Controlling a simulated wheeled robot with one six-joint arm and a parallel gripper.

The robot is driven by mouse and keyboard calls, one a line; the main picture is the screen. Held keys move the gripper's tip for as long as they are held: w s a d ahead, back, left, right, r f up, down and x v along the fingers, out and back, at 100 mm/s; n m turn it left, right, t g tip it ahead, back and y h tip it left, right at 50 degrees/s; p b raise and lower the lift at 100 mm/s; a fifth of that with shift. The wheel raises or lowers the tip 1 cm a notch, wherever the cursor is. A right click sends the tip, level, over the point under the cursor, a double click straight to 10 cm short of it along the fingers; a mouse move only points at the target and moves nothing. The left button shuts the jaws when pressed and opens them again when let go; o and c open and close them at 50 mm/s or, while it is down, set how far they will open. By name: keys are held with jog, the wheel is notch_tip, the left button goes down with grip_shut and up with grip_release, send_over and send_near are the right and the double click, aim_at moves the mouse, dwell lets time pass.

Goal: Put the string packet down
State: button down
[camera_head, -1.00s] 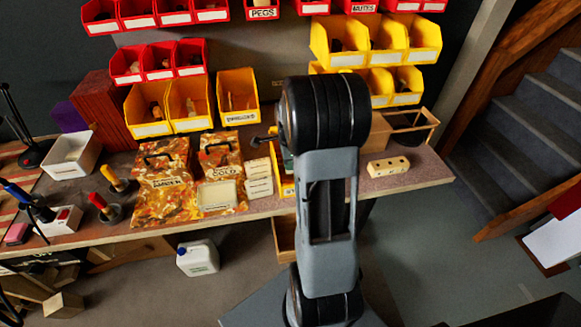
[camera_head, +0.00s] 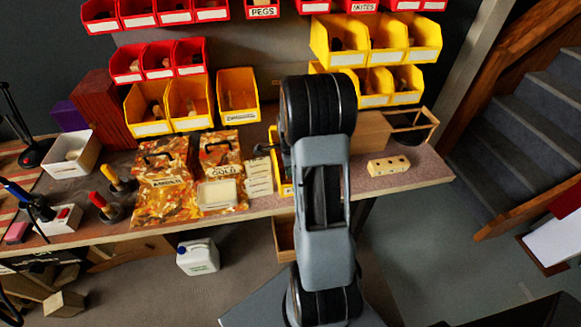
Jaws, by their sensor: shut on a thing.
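My gripper is hidden behind my own raised arm, which fills the middle of the picture. Only a small dark part, which seems to belong to my wrist, shows just left of the arm. I see no fingertips and no packet in them. Pale labelled cards (camera_head: 259,178), perhaps string packets, lie on the bench (camera_head: 300,203) left of the arm. A yellow bin (camera_head: 284,178) stands beside them, partly covered by the arm.
Two mottled amber-brown cases, one marked AMBER (camera_head: 165,182) and one marked GOLD (camera_head: 222,158), lie left of the cards. A drilled wooden block (camera_head: 389,165) and an open wooden frame (camera_head: 412,127) are at the right.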

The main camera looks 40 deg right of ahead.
jog(key=shift+f+b, duration=0.3)
jog(key=shift+f, duration=0.2)
jog(key=c, duration=1.1)
grip_release()
notch_tip(320, 180, up, 12)
jog(key=shift+r+p, duration=0.2)
jog(key=shift+p, duration=0.35)
jog(key=s+a+r+n+t, duration=0.1)
jog(key=s+a+r+n, duration=0.1)
jog(key=s+a+n, duration=0.4)
jog(key=s+a+r+n+t, duration=0.2)
jog(key=s+a+n, duration=0.4)
jog(key=a+n, duration=0.9)
jog(key=shift+s+r+n+t, duration=0.3)
jog(key=shift+r+n, duration=0.4)
jog(key=shift+n, duration=0.5)
